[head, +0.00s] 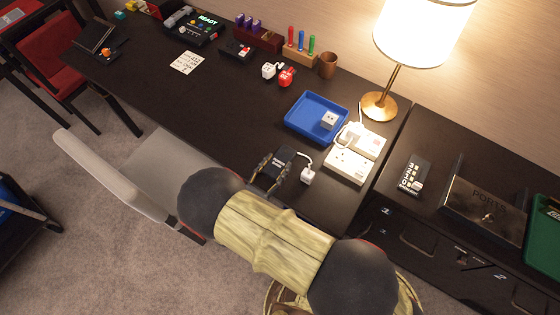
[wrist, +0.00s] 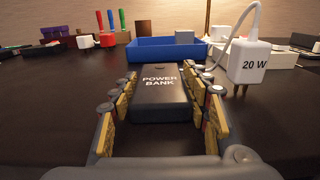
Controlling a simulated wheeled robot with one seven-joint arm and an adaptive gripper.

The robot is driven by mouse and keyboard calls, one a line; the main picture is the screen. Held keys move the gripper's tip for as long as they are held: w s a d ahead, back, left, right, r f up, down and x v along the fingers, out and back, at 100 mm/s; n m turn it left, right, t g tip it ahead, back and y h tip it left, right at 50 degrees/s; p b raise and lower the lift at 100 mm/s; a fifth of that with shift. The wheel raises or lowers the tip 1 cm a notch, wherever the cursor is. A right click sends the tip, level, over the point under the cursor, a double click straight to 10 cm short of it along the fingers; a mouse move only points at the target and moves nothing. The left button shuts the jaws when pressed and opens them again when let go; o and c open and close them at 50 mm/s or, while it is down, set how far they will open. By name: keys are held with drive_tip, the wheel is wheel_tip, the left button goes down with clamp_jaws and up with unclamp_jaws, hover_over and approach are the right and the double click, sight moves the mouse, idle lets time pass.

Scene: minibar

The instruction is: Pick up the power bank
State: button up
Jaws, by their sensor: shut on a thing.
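The power bank (wrist: 160,100) is a black block with "POWER BANK" in white on its top, seen in the wrist view between my fingers. In the head view the power bank (head: 286,160) is at the near edge of the dark desk, partly hidden by my gripper. My gripper (wrist: 162,108) is shut on the power bank, with yellow-padded fingers along both its sides. It also shows in the head view (head: 270,177). I cannot tell whether the power bank touches the desk.
A white 20 W charger (wrist: 248,62) with a cable is close on the right. A blue tray (head: 296,124) holding a white block lies behind, beside a white power strip (head: 347,166). A lamp (head: 380,106) stands farther back.

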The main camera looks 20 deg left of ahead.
drive_tip(key=c, duration=0.6)
drive_tip(key=shift+c, duration=0.6)
drive_tip(key=shift+r, duration=0.15)
